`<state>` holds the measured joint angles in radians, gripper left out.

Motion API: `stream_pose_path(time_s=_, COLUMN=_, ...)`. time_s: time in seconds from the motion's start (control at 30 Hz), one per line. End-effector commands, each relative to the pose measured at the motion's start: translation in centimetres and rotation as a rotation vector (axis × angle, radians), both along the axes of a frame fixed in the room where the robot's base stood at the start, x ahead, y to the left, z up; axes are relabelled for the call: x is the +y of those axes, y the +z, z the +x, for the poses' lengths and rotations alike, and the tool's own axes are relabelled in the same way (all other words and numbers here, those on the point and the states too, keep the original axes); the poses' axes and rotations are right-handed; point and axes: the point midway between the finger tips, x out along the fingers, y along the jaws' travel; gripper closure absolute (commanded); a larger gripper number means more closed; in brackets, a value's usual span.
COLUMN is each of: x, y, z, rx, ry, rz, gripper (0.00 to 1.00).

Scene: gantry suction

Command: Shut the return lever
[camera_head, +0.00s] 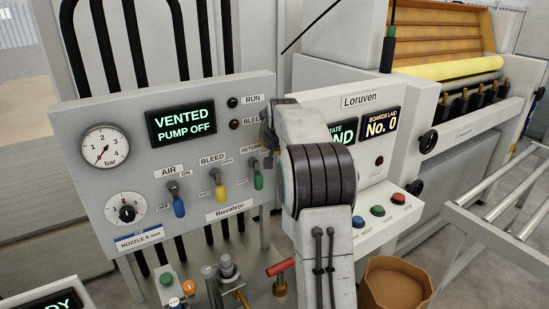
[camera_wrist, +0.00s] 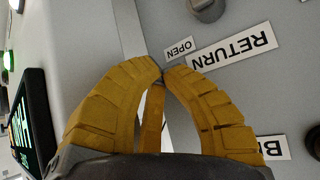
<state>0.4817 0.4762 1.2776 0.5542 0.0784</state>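The return lever (camera_head: 258,180) has a green handle and hangs down from its grey pivot at the right of the valve panel, in the head view. Its RETURN label is partly covered by my arm there. In the wrist view, turned upside down, the RETURN label (camera_wrist: 235,46) and the OPEN label (camera_wrist: 178,52) show clearly, with a grey round pivot (camera_wrist: 207,8) at the top edge. My gripper (camera_wrist: 162,70) has yellow fingers with tips together, nothing visible between them, in front of the panel by these labels. In the head view my arm hides the fingers.
The blue air lever (camera_head: 178,206) and yellow bleed lever (camera_head: 221,192) stand to the left on the same panel. The display (camera_head: 181,124) reads VENTED, PUMP OFF. The Loruven cabinet (camera_head: 362,101) is close on the right. A red-handled valve (camera_head: 280,268) sits below.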

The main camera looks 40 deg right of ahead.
Motion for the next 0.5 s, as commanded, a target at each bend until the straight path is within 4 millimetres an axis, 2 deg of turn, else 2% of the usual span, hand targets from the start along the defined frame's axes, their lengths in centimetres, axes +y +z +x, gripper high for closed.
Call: stream_pose_path(time_s=0.5, x=-0.1, y=4.3, z=-0.2, rx=-0.001, ry=-0.002, rz=-0.002, gripper=1.00)
